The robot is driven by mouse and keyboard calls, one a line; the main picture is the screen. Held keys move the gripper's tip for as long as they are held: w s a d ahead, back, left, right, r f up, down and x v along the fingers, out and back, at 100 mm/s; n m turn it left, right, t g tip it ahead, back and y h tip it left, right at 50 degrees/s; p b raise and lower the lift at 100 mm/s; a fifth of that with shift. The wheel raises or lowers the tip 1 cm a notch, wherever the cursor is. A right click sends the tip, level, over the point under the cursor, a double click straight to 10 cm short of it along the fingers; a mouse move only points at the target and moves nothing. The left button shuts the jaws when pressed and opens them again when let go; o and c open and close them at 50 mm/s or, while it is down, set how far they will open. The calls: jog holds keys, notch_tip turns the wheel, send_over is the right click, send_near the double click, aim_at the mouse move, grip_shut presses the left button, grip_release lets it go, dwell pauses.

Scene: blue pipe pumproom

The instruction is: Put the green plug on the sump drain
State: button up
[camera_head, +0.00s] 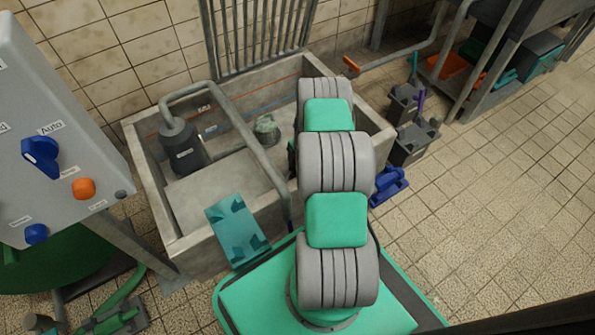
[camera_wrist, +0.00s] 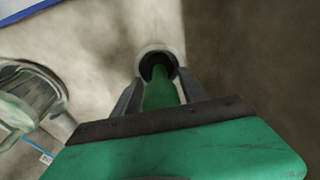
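In the wrist view, the green plug (camera_wrist: 160,96) is between the two fingers of my gripper (camera_wrist: 158,84), which appear closed on it. The plug's far end points at the sump drain (camera_wrist: 158,50), a dark round opening with a pale ring on the concrete. The plug overlaps the near part of the opening, so I cannot tell whether it touches or enters it. In the head view, the concrete sump (camera_head: 185,241) stands against the tiled wall. My arm hides the gripper, plug and drain there.
A dark pump (camera_head: 182,146) with a bent pipe stands in the sump's left part. A greyish-green round object (camera_head: 266,129) lies in the sump; a similar rounded object (camera_wrist: 30,102) shows left of my gripper. A control box (camera_head: 55,130) is at left. Grey bins (camera_head: 412,140) stand right.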

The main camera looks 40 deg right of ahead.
jog(key=shift+o, duration=1.2)
jog(key=r+p, duration=0.1)
jog(key=r, duration=0.1)
jog(key=r+p, duration=0.1)
jog(key=r, duration=0.2)
jog(key=d+r+p, duration=0.1)
jog(key=r, duration=0.1)
jog(key=shift+s+r+p, duration=0.1)
jog(key=shift+r+p, duration=0.25)
